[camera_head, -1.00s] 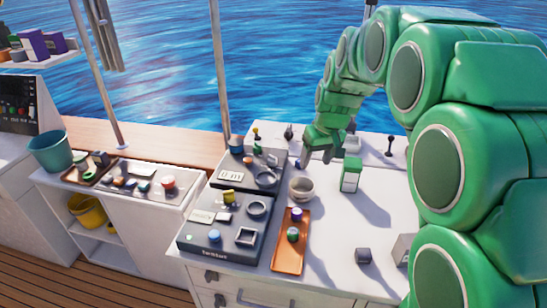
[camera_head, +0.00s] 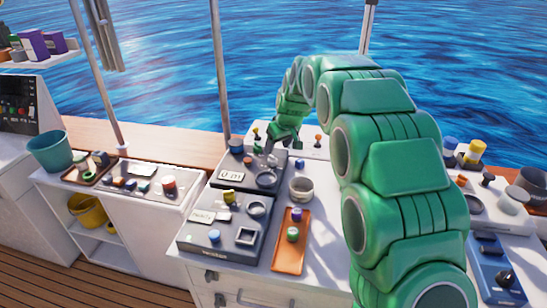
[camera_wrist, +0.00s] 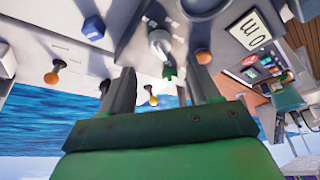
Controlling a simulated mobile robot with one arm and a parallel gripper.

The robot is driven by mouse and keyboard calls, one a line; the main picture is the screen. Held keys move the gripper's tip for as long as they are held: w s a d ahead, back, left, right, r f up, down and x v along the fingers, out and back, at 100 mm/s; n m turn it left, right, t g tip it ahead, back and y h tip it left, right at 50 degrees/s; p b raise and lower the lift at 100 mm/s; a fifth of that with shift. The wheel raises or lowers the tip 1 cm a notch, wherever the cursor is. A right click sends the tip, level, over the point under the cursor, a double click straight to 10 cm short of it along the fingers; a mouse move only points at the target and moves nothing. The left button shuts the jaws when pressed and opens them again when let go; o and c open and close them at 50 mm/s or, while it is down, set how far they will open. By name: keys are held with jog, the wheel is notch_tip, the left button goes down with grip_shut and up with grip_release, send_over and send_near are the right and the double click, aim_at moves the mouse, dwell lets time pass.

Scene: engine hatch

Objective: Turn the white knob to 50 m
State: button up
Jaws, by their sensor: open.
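The white knob (camera_wrist: 160,42) shows in the wrist view on the grey panel, just beyond my fingertips and roughly between them. In the head view I cannot make it out clearly near my gripper. My gripper (camera_wrist: 163,68) is open, with one finger on each side of the knob in the picture; I see no contact. In the head view my gripper (camera_head: 270,150) is over the back of the dark upper panel (camera_head: 222,186). The display (camera_head: 230,175) on that panel reads 0 m; it also shows upside down in the wrist view (camera_wrist: 248,31).
A green knob (camera_wrist: 170,73) and an orange knob (camera_wrist: 202,56) are close to my fingers. A dark ring (camera_head: 267,179) is on the same panel. A second panel (camera_head: 205,243) lies in front.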

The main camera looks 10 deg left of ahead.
aim_at(273, 157)
jog(key=x, duration=0.7)
jog(key=shift+f, duration=0.1)
jog(key=c, duration=1)
